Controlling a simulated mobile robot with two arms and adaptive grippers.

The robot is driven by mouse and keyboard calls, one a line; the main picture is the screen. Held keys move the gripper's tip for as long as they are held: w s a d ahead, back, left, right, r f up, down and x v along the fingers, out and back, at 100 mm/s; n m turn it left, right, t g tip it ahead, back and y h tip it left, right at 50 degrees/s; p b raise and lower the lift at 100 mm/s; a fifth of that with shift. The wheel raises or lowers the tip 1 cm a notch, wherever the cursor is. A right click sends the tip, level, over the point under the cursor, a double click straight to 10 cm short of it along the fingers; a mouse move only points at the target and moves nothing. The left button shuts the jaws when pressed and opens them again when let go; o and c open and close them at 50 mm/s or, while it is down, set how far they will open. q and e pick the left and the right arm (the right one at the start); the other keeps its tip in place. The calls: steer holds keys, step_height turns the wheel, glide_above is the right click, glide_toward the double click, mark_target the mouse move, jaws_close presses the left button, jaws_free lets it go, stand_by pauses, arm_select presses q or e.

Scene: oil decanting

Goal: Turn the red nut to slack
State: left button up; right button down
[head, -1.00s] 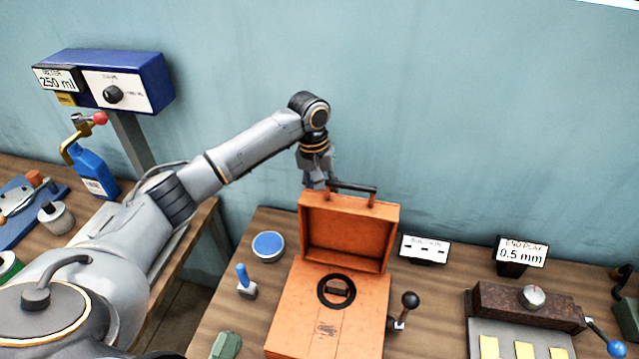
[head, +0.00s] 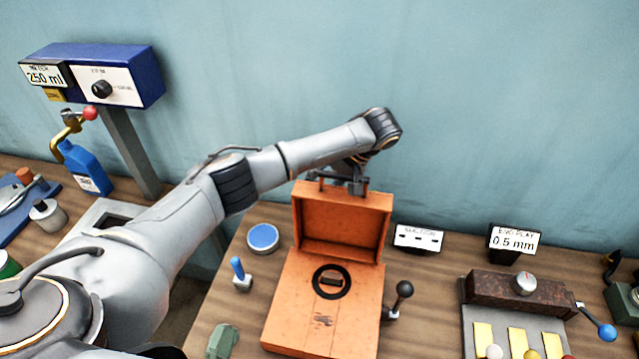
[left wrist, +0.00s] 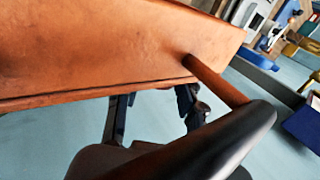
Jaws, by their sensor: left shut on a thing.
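I cannot make out a red nut in either view. An orange case (head: 300,315) stands open on the bench, its lid (head: 340,222) raised at the back. A dark bar handle on orange posts runs along the lid's top; it is large in the left wrist view (left wrist: 215,148), beside the orange lid (left wrist: 100,55). My left gripper (head: 348,186) is behind the lid's top edge, at the handle, and appears shut on it; the fingertips are mostly hidden. The case holds a black ring (head: 331,282) around a dark slot. My right gripper is out of view.
A black-knobbed lever (head: 403,290) stands at the case's right. A rusty block (head: 490,291) with a dial and blue-knobbed lever is farther right. A blue-topped round tin (head: 263,238) and blue-handled tool (head: 238,268) are left. A blue bottle (head: 86,170) stands under a brass tap.

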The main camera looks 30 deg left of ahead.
arm_select(q)
steer(key=shift+f, duration=0.1)
stand_by(0.4)
steer(key=o, duration=1.2)
steer(key=v, duration=1.2)
steer(key=shift+d+f, duration=0.1)
steer(key=shift+d, duration=0.1)
